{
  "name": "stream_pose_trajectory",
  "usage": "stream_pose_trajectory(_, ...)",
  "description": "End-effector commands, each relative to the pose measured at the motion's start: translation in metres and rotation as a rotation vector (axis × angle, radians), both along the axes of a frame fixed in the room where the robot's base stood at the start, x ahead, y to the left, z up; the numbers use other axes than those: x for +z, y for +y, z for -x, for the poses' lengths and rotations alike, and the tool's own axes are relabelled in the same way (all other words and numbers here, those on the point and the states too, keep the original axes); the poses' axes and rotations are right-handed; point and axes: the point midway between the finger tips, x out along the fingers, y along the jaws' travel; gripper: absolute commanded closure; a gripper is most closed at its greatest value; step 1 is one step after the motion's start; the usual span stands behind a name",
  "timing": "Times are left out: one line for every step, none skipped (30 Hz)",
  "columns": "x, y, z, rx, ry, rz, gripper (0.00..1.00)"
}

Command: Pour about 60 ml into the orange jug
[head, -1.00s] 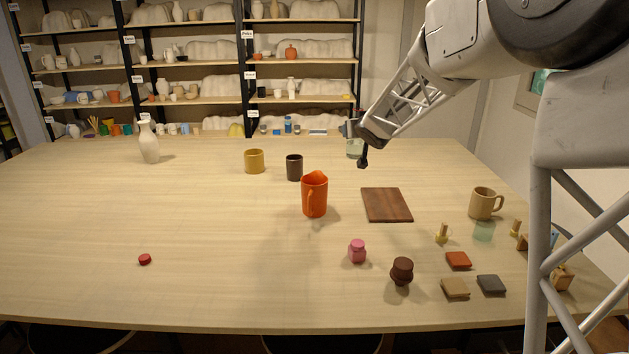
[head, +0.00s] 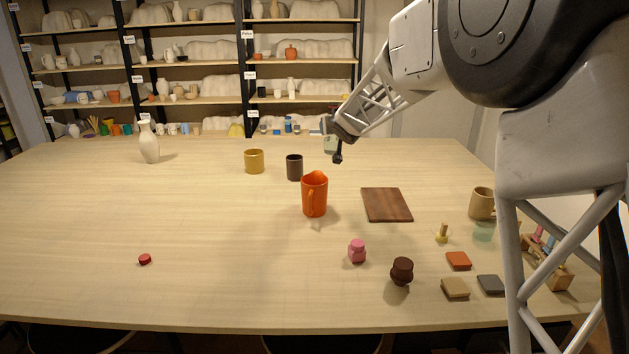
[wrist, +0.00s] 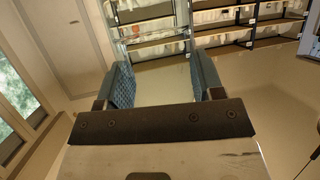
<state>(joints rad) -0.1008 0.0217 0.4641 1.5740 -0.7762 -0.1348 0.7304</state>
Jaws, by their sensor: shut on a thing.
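The orange jug (head: 315,196) stands upright near the middle of the table, its mouth open at the top. My gripper (head: 335,149) is above and behind the jug, slightly to its right. It is shut on a small pale green see-through cup (head: 330,145), which is held clear of the table. The cup is small in the head view, and I cannot tell how much liquid it holds. In the wrist view the two blue-padded fingers (wrist: 163,82) stand apart with the clear cup hard to make out between them.
A dark cup (head: 294,168) and a mustard mug (head: 254,161) stand behind the jug to the left. A brown board (head: 387,204) lies to its right. A pink jar (head: 357,251) and a dark brown stoppered pot (head: 401,271) stand in front. The left table is mostly clear.

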Motion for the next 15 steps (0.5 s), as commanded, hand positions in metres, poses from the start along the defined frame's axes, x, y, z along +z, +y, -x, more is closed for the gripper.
stream_pose_trajectory(0.0, 0.005, -0.001, 0.0, -0.002, -0.001, 0.68)
stream_pose_trajectory(-0.002, 0.006, -0.002, 0.0, -0.001, -0.001, 0.68)
stream_pose_trajectory(-0.003, 0.009, -0.003, -0.002, 0.0, 0.001, 0.68)
stream_pose_trajectory(-0.004, 0.011, -0.004, -0.003, 0.0, 0.001, 0.68)
stream_pose_trajectory(-0.005, 0.013, -0.005, -0.003, 0.0, 0.001, 0.68)
stream_pose_trajectory(-0.006, 0.015, -0.006, -0.004, 0.0, 0.001, 0.68)
stream_pose_trajectory(-0.007, 0.017, -0.007, -0.005, 0.001, 0.0, 0.68)
stream_pose_trajectory(-0.008, 0.019, -0.007, -0.005, 0.001, 0.0, 0.68)
stream_pose_trajectory(-0.009, 0.021, -0.008, -0.007, 0.0, 0.0, 0.68)
stream_pose_trajectory(-0.011, 0.023, -0.009, -0.008, 0.002, 0.0, 0.68)
stream_pose_trajectory(-0.011, 0.025, -0.01, -0.009, 0.002, 0.0, 0.68)
stream_pose_trajectory(-0.013, 0.028, -0.01, -0.009, 0.003, 0.0, 0.68)
stream_pose_trajectory(-0.014, 0.03, -0.011, -0.01, 0.003, -0.001, 0.68)
stream_pose_trajectory(-0.015, 0.032, -0.011, -0.01, 0.003, -0.001, 0.68)
stream_pose_trajectory(-0.017, 0.034, -0.012, -0.012, 0.004, -0.001, 0.68)
